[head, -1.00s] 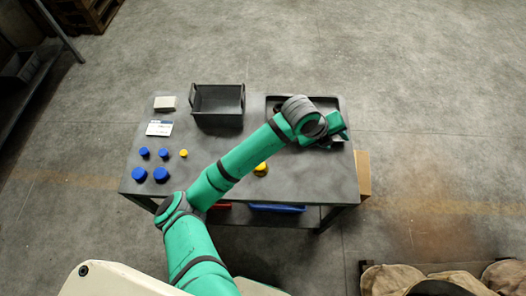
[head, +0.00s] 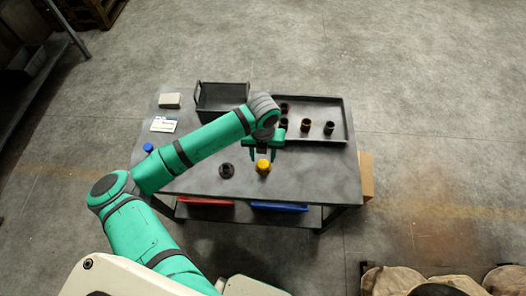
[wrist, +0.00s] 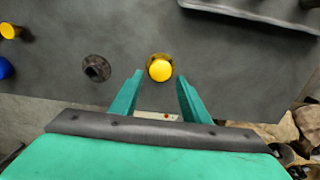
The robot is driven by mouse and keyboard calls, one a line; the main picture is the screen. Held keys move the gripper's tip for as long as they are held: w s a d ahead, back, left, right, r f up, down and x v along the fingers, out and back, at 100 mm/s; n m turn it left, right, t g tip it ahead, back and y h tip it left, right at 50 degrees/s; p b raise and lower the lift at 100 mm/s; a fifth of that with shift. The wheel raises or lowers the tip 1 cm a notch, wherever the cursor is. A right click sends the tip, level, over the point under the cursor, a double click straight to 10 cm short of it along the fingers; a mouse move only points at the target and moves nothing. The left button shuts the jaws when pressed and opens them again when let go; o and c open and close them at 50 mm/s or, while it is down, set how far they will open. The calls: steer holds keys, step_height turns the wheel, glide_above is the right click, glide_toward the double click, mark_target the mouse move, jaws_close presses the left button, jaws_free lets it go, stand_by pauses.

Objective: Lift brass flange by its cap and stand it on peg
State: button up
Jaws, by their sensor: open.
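The brass flange with its yellow cap (head: 263,166) stands on the table near the front edge. In the wrist view the round yellow cap (wrist: 160,69) shows with a brass rim behind it. My gripper (head: 262,154) is open and empty, fingers pointing down beside the cap in the head view. In the wrist view the cap appears between and just beyond the fingertips; contact is not visible. A dark round piece (head: 227,170) with a darker centre sits left of the flange, also in the wrist view (wrist: 97,68). I cannot tell whether it is the peg.
A dark tray (head: 346,118) at the right back holds several dark cylinders, some brass-coloured. A grey bin (head: 200,100), a white block (head: 170,100) and a card (head: 163,125) are at the back left. A blue cap (head: 148,148) shows beside my arm.

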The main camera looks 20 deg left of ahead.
mark_target(263, 164)
steer(key=shift+f, duration=2.4)
steer(key=c, duration=0.9)
step_height(263, 164, up, 10)
steer(key=shift+r, duration=0.1)
